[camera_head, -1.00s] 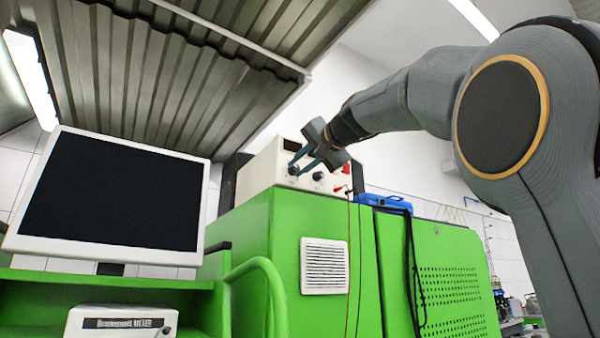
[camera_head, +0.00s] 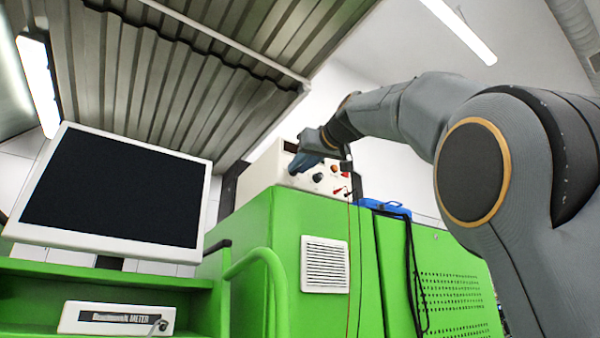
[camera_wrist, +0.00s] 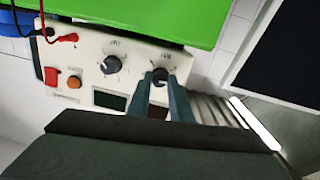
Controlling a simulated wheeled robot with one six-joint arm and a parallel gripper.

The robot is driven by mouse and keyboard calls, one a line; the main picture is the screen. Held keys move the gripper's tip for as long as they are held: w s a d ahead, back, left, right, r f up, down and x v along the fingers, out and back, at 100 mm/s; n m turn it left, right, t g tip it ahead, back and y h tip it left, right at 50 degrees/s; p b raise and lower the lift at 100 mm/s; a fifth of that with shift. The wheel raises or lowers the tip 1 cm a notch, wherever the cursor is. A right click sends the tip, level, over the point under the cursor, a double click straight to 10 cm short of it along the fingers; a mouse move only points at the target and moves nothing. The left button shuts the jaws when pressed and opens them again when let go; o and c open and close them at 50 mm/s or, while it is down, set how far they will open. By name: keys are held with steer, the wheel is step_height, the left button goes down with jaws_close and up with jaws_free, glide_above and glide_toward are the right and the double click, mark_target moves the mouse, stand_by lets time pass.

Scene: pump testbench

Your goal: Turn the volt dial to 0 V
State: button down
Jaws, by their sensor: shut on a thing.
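The cream power supply shows two dark dials on its front panel. In the wrist view the panel appears upside down, and I cannot read the dial labels surely, so I cannot tell which is the volt dial. My gripper (camera_wrist: 159,88) is shut on one dial (camera_wrist: 160,74), with a blue-grey finger on each side of it. The other dial (camera_wrist: 111,65) is free, to its left in the wrist view. In the head view my gripper (camera_head: 296,166) covers the left dial, and the free dial (camera_head: 318,177) shows to its right. The gripped dial's pointer setting is hidden.
The power supply (camera_head: 262,172) stands on a green cabinet (camera_head: 247,225). Red and black leads hang from its right side. A blue case (camera_head: 385,208) lies to the right. A monitor (camera_head: 115,190) stands at left. The panel carries a red switch (camera_wrist: 51,76) and an orange button (camera_wrist: 74,82).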

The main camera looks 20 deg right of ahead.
steer(key=shift+w+d+f+n+b, duration=0.1)
steer(key=shift+n+b, duration=1.75)
steer(key=shift+n, duration=2.05)
steer(key=c, duration=1.6)
jaws_free()
steer(key=b+v, duration=0.1)
steer(key=v, duration=0.7)
steer(key=shift+w+f+b, duration=0.1)
steer(key=shift+f+b, duration=0.05)
steer(key=shift+b, duration=0.25)
